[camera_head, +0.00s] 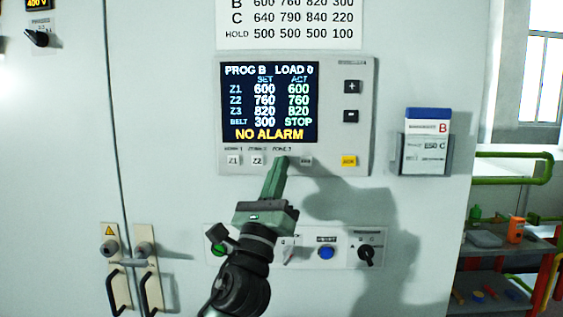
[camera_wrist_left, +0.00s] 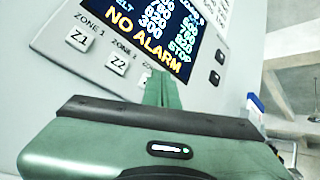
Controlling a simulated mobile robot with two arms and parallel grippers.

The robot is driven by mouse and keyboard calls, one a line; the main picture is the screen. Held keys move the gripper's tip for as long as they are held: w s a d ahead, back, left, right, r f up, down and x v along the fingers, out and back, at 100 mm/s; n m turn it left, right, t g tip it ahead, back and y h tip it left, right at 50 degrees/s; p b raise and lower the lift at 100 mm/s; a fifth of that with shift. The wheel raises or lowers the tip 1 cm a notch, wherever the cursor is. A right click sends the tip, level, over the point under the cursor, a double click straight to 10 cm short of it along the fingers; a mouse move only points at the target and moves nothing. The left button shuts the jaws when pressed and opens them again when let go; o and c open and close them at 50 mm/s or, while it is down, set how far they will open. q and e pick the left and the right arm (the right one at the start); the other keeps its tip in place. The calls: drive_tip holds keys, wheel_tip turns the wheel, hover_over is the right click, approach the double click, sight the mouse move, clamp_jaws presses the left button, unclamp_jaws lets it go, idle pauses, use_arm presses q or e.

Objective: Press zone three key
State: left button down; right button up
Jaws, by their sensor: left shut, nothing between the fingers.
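The control panel (camera_head: 368,120) on the pale cabinet has a lit display (camera_head: 269,103) reading Z1 600, Z2 760, Z3 820, belt 300 STOP and NO ALARM. Below it are the Z1 key (camera_head: 233,160) and Z2 key (camera_head: 257,160). The zone three key's label shows, but my left gripper (camera_head: 279,162) covers the key in the head view. This gripper is shut and empty, its green fingertips at that key's place. In the left wrist view a pale sliver of the zone three key (camera_wrist_left: 144,78) shows beside the fingers (camera_wrist_left: 162,90). Whether they touch it cannot be told. My right gripper is out of view.
Right along the row are a belt-side white key (camera_head: 306,161) and a yellow key (camera_head: 349,161). Plus (camera_head: 352,87) and minus (camera_head: 351,116) keys sit beside the display. A blue button (camera_head: 326,252) and black knob (camera_head: 366,252) are below. A card holder (camera_head: 424,165) projects at right.

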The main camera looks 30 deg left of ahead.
use_arm(q)
drive_tip(key=shift+w+a, duration=0.2)
drive_tip(key=shift+w, duration=0.1)
idle(0.7)
idle(0.3)
drive_tip(key=shift+s+d, duration=0.4)
drive_tip(key=shift+s, duration=0.3)
drive_tip(key=shift+d, duration=0.1)
drive_tip(key=shift+s+d+p, duration=0.3)
drive_tip(key=shift+s+d, duration=0.1)
drive_tip(key=shift+s, duration=0.3)
drive_tip(key=shift+s+d+p, duration=0.3)
drive_tip(key=shift+s+d, duration=0.15)
drive_tip(key=shift+s, duration=0.25)
drive_tip(key=shift+s+d+p, duration=0.3)
drive_tip(key=shift+s+d, duration=0.1)
drive_tip(key=shift+s, duration=0.3)
